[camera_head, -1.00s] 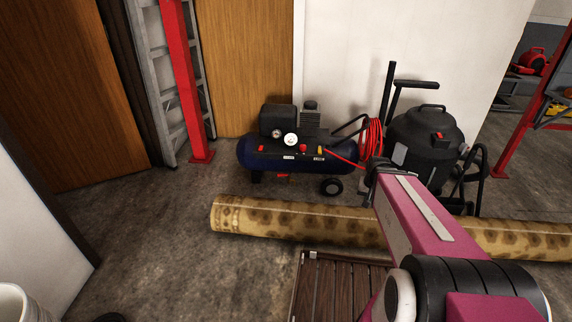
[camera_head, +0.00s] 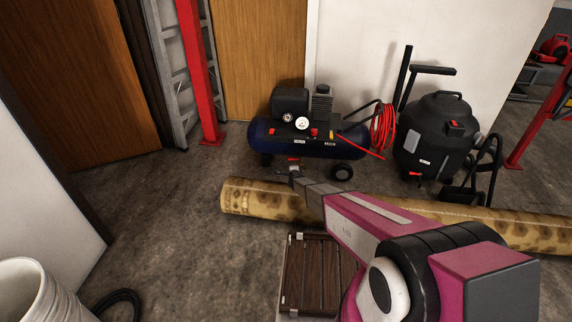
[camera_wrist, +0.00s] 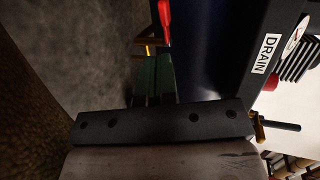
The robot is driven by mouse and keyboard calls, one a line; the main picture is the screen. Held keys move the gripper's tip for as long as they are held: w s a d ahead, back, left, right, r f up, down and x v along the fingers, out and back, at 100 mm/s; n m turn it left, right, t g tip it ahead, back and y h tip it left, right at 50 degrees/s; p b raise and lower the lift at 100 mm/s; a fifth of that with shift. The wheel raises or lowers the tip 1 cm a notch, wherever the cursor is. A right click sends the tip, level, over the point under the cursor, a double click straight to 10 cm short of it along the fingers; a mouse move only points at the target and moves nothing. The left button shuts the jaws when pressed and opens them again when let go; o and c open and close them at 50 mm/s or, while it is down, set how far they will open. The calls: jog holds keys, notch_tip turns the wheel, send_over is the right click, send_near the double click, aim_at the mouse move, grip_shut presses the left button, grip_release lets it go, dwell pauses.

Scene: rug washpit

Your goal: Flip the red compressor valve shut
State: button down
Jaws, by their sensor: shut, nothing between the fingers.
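The blue compressor (camera_head: 262,138) stands by the wall in the head view. A red valve handle (camera_head: 293,159) shows low under its tank. In the wrist view a narrow red handle (camera_wrist: 164,20) lies at the top beside the dark tank (camera_wrist: 215,45), which carries a DRAIN label (camera_wrist: 263,54). My gripper (camera_head: 287,168) is at the tank's lower front, close to the red handle. In the wrist view my gripper (camera_wrist: 153,62) has its fingers together and empty, just below the handle. I cannot tell whether they touch it. The handle's pivot is mostly hidden.
A rolled patterned rug (camera_head: 252,196) lies in front of the compressor, under my arm. A slatted wooden platform (camera_head: 311,270) is nearer. A black vacuum (camera_head: 437,135) stands right, a red post (camera_head: 200,75) left, and a white bucket (camera_head: 30,290) front left. Floor left of the rug is clear.

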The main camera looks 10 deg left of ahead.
aim_at(294, 159)
jog(key=x, duration=1)
jog(key=shift+a, duration=0.1)
